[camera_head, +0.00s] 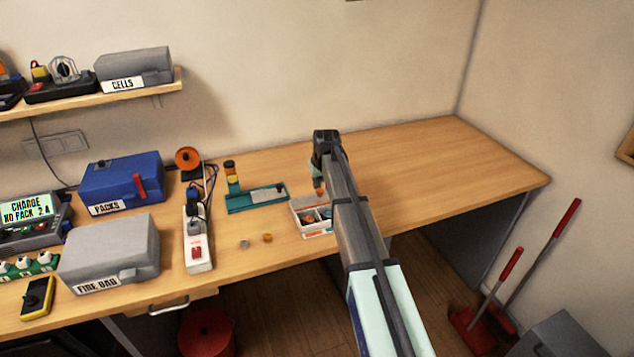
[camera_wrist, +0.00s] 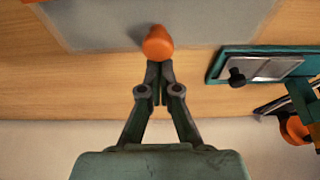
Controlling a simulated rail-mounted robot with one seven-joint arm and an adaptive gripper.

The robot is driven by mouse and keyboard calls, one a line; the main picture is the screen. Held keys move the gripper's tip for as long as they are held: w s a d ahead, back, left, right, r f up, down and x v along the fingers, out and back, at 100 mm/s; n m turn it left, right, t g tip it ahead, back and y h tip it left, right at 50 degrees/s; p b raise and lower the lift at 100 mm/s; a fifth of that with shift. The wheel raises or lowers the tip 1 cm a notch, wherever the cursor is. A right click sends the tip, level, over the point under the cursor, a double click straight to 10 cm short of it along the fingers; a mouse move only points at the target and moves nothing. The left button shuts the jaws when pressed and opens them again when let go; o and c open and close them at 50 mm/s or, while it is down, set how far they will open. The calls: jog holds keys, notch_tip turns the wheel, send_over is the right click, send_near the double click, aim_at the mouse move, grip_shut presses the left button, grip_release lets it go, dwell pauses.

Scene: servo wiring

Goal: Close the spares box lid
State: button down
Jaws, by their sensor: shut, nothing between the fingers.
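The spares box (camera_head: 297,222) is a small white box with compartments near the table's front edge, right of the teal fixture. Its inside shows small parts, so it stands open in the head view; my arm covers its right side. In the wrist view, a pale grey, see-through panel (camera_wrist: 100,25), seemingly its lid, carries an orange knob (camera_wrist: 158,43). The knob also shows in the head view (camera_head: 320,192). My gripper (camera_wrist: 160,70) is shut and empty, its fingertips right at the knob. I cannot tell whether they touch it.
A teal fixture (camera_head: 240,203) stands left of the box and also shows in the wrist view (camera_wrist: 215,65). A white power strip (camera_head: 198,250) lies further left. The table's right side is clear.

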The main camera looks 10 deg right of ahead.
aim_at(324, 204)
jog(key=s, duration=0.2)
jog(key=s+d, duration=0.1)
jog(key=s, duration=0.2)
jog(key=s+b, duration=0.1)
jog(key=s, duration=0.2)
jog(key=shift+s+d, duration=0.15)
jog(key=shift+d, duration=0.05)
jog(key=shift+f, duration=0.1)
